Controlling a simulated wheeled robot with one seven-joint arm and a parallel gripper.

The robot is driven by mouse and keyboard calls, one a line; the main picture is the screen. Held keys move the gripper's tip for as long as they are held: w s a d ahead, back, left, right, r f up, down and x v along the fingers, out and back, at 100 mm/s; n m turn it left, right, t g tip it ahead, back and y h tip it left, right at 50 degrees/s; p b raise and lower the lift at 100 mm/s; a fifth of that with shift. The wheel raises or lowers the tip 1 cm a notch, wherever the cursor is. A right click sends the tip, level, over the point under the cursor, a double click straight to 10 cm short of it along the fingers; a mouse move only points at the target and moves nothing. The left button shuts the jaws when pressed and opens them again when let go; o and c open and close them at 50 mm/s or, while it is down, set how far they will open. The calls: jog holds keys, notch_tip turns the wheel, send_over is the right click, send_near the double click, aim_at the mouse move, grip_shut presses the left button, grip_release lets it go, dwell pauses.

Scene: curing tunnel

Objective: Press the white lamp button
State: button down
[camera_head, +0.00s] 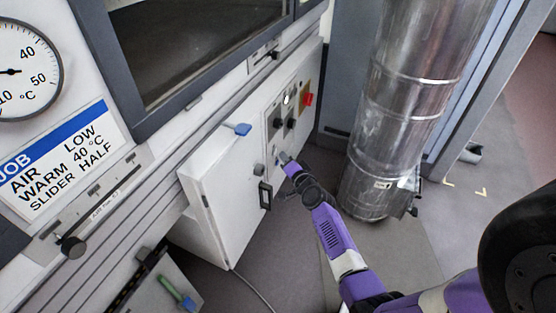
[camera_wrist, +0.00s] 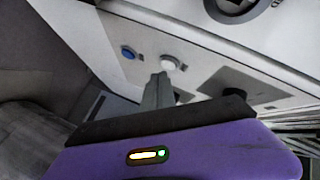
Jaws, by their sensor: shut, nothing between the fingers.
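In the wrist view, a round white button (camera_wrist: 170,63) sits on a pale panel, beside a blue button (camera_wrist: 128,51). My gripper (camera_wrist: 160,77) is shut and empty. Its fingertips show just below the white button in that picture; I cannot tell whether they touch it. In the head view, my gripper (camera_head: 284,158) is at the lower part of the white cabinet front, below the control panel (camera_head: 270,108). The white button cannot be made out there, and the gripper may hide it. A small bright white light (camera_head: 286,99) shows higher on the panel.
A red switch (camera_head: 307,99) and black knobs (camera_head: 291,123) are above my gripper. A white cabinet door (camera_head: 229,200) with a black handle (camera_head: 265,196) stands to the left. A large metal duct (camera_head: 375,155) rises close on the right. Grey floor lies below.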

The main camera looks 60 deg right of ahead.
jog(key=shift+w+d, duration=0.45)
jog(key=shift+w, duration=0.1)
jog(key=shift+w, duration=0.4)
dwell(0.5)
jog(key=shift+s, duration=0.2)
jog(key=shift+s+b, duration=0.35)
jog(key=shift+s, duration=0.3)
jog(key=s+b, duration=0.2)
jog(key=s, duration=0.3)
jog(key=shift+d, duration=0.2)
dwell(0.3)
jog(key=shift+d, duration=0.1)
dwell(0.4)
